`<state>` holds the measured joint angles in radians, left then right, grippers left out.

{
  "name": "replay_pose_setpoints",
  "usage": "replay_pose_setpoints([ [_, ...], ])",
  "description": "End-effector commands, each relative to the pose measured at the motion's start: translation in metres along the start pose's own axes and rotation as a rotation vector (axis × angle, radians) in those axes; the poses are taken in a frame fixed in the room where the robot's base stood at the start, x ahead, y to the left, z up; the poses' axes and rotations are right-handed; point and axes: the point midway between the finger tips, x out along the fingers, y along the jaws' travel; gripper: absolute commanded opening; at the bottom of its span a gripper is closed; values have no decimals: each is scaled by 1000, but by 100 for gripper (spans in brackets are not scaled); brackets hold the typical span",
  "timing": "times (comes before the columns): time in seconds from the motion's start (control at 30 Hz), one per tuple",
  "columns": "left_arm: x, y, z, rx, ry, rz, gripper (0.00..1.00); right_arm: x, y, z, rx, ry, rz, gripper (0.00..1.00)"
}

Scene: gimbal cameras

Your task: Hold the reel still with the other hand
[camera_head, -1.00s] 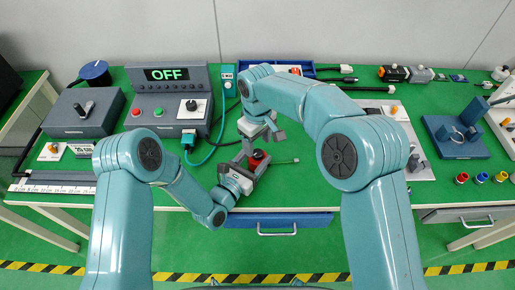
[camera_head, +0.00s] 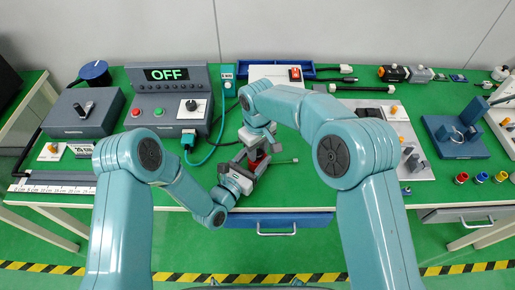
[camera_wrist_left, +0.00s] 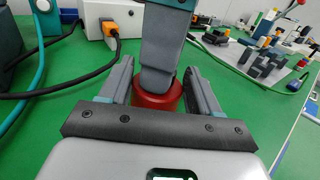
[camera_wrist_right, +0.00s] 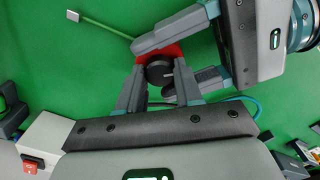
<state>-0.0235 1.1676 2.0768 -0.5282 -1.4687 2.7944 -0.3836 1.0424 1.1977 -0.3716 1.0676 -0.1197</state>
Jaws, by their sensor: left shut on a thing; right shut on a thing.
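The reel is a small red body (camera_head: 259,154) near the front edge of the green table, mostly hidden by both grippers. A black round knob (camera_wrist_right: 158,73) tops its red side (camera_wrist_right: 173,50) in the right wrist view. My left gripper (camera_head: 248,165) is shut on the red body from the left; the left wrist view shows the red body (camera_wrist_left: 157,98) between its fingers. My right gripper (camera_head: 257,145) comes down from above and is shut on the black knob, one finger at each side. A thin light cable (camera_wrist_right: 103,23) runs out from the reel.
A control box (camera_head: 170,95) reading OFF stands behind on the left, with a teal cable near my grippers. A white box with a red switch (camera_head: 295,73) is behind. A grey plate (camera_head: 400,140) with parts lies to the right. A blue drawer (camera_head: 277,221) is below the front edge.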

Motion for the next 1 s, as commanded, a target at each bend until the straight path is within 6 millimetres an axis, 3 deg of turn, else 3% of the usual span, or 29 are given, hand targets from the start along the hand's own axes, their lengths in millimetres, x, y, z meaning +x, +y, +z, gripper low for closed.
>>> replay_pose_setpoints([
  [0.2,0,0,0,0,0,0,33,0,0,0,177,0,0,4],
  [0.5,0,0,0,0,1,0,33,0,0,0,197,0,0,4],
  [0.53,0,0,0,0,1,0,33,0,0,0,196,0,0,41],
  [0.6,0,0,0,0,1,0,33,0,0,0,196,0,0,62],
  [1.0,0,-1,0,1,0,-3,33,0,-1,-1,195,2,-1,62],
])
